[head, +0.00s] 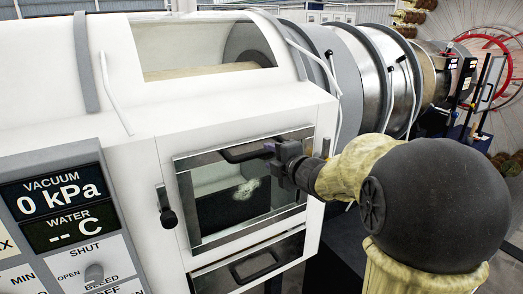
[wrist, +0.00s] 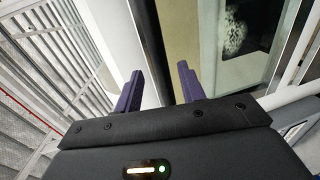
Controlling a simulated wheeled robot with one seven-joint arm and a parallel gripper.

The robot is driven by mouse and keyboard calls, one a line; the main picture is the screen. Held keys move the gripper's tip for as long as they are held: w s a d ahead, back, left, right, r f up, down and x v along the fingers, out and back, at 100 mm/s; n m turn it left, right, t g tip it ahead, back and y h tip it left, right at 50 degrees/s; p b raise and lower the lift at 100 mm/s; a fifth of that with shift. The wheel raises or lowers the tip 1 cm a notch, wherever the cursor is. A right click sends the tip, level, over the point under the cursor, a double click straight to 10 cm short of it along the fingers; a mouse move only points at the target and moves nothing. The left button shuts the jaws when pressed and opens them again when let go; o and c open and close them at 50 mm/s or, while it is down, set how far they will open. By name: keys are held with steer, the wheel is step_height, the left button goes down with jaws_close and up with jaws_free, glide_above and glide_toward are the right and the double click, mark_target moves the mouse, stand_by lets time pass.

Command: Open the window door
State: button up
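The window door (head: 185,205) is a metal-framed glass panel in the front of the white machine, and it looks shut. Its dark bar handle (head: 243,156) runs along the upper part of the door. My gripper (head: 270,150) is at the right end of this handle and hides that end. In the wrist view, the two purple fingers of my gripper (wrist: 158,88) are spread apart. A dark bar (wrist: 150,45), which looks like the handle, runs between them, with a visible gap to the left finger. Whether the right finger touches it is unclear.
A drawer with a dark handle (head: 255,266) sits below. A control panel (head: 65,225) with displays is at the left. Metal cylinders (head: 360,75) extend behind at the right.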

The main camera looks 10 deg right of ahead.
mark_target(264, 154)
steer(key=p+x, duration=0.1)
steer(key=x, duration=0.4)
steer(key=shift+w, duration=0.2)
jaws_close()
